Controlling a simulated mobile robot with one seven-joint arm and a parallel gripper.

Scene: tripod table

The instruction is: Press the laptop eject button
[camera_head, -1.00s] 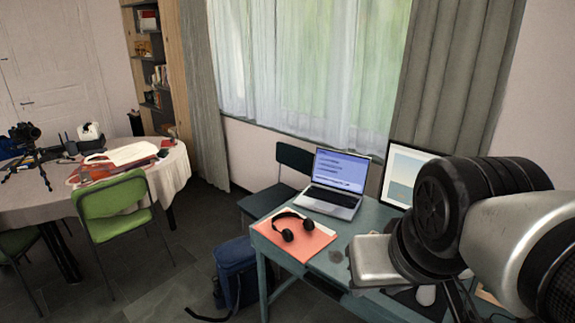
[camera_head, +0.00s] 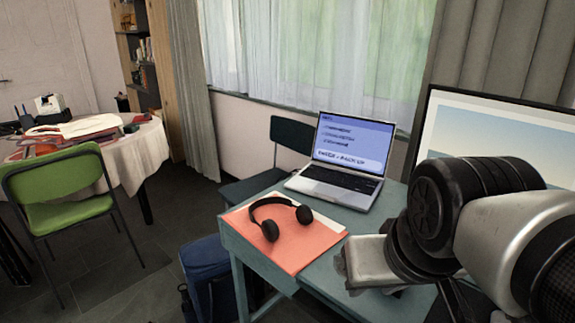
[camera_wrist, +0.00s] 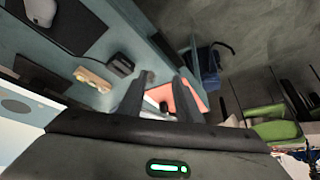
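The open laptop (camera_head: 340,165) stands at the back of the teal desk. Its lit blue screen faces me and shows lines of text and a pale bar (camera_head: 342,157) with dark lettering too blurred to read surely. No separate eject button can be made out. My gripper (camera_wrist: 161,82) shows in the wrist view with its two dark fingers apart and nothing between them. In the head view my arm is at the right, in front of the desk and away from the laptop; the fingers cannot be made out there. I cannot identify the laptop in the wrist view.
Black headphones (camera_head: 278,218) lie on an orange folder (camera_head: 292,248) in front of the laptop. A large monitor (camera_head: 500,140) stands right of it, partly behind my arm. A dark chair (camera_head: 290,135) is behind the desk. A blue bag (camera_head: 205,265) stands left of the desk.

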